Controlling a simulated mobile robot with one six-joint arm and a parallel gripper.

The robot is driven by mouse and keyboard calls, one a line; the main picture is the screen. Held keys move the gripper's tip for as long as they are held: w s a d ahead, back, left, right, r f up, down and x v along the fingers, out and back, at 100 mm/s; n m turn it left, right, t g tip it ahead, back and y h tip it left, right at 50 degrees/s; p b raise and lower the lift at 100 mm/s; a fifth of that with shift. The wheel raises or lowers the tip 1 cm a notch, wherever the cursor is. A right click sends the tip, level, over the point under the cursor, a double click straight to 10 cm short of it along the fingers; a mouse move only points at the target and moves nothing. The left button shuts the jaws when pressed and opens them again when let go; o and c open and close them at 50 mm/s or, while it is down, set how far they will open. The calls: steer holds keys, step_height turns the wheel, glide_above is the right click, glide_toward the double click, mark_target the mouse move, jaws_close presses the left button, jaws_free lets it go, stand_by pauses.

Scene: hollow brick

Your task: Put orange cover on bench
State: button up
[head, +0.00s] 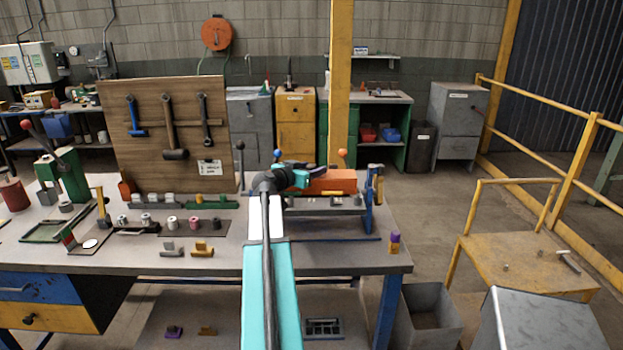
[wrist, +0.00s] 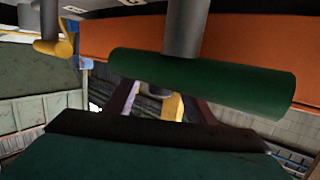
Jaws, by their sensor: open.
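The orange cover (head: 330,184) is a block-like piece on the low frame at the right end of the bench (head: 222,258). In the wrist view its orange side (wrist: 225,38) fills the upper part, close to the camera. A green cylinder (wrist: 200,84) on a grey post stands in front of that side; I cannot tell whether it belongs to the cover. My gripper (head: 301,178) is teal and open, at the left end of the cover. My forearm hides part of the frame and bench. I cannot tell whether the gripper touches anything.
A tool board (head: 165,135) stands at the back of the bench. Small spools and blocks sit left of my arm. A purple-and-yellow piece (head: 394,242) stands at the bench's right edge. A yellow post (head: 341,80) rises behind. The bench's front strip is mostly clear.

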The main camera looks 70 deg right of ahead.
stand_by(0.5)
jaws_close()
steer(key=shift+r, duration=0.1)
steer(key=shift+r+b, duration=1.1)
steer(key=shift+r, duration=3.85)
